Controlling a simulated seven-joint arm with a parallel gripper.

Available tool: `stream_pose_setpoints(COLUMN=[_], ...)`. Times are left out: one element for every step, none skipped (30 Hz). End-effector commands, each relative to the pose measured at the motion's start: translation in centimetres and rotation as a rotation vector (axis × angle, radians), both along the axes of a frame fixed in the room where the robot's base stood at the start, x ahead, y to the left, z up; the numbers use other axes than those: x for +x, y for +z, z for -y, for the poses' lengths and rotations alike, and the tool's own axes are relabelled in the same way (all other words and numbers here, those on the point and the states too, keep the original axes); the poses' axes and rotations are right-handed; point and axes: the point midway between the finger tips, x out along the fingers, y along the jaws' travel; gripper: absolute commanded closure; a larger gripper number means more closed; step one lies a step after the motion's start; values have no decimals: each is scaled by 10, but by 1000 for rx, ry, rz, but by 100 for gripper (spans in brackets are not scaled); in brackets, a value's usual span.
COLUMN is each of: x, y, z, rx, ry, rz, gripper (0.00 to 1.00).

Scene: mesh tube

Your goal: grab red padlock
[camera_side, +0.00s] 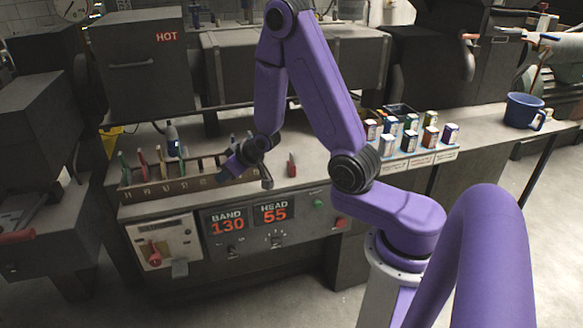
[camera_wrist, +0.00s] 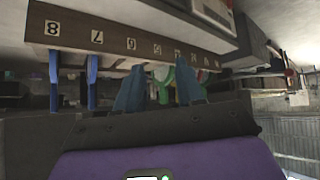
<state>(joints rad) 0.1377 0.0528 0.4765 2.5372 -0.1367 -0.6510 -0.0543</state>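A small red item (camera_side: 154,255), which may be the red padlock, is on the pale panel at the front left of the machine. It is too small to be sure. My gripper (camera_side: 250,172) is well above and to the right of it, by the right end of the numbered rack. In the wrist view, my gripper's two fingers (camera_wrist: 160,82) stand apart with nothing clearly held between them. No padlock can be made out in the wrist view.
The numbered rack (camera_side: 180,184) holds several coloured handles; it shows upside down in the wrist view (camera_wrist: 75,36). A small red object (camera_side: 291,166) stands on the bench. Small boxes (camera_side: 411,139) and a blue mug (camera_side: 524,111) are at right. A red button (camera_side: 340,222) is on the machine front.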

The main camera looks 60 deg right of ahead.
Motion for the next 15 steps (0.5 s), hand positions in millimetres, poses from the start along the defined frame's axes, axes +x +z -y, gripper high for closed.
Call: stream_pose_setpoints(x=[-1, -1, -1, -2, -3, -4, -6, -8, -11, -13, -16, -20, -24, -28, -33], y=[-4, -5, -7, -8, -9, -10, -11, -12, -13, -14, -15, -16, -16, -17, -18], z=[11, 17, 25, 31, 37, 45, 51, 57, 65, 71, 76, 84, 89, 95, 102], rx=[1, 1, 0, -1, -2, -4, -5, -7, -10, -13, -16, -20, -23, -27, -32], ry=[-39, -60, -88, -108, -129, -157, -178, -199, -228, -249, -271, -301, -321, -343, -372], rz=[17, 32, 51, 66, 80, 101, 114, 129, 149, 164, 177, 197, 212, 227, 245], gripper=[63, 63, 63, 63, 63, 63, 63, 63, 63, 63, 63, 63, 63, 63, 63])
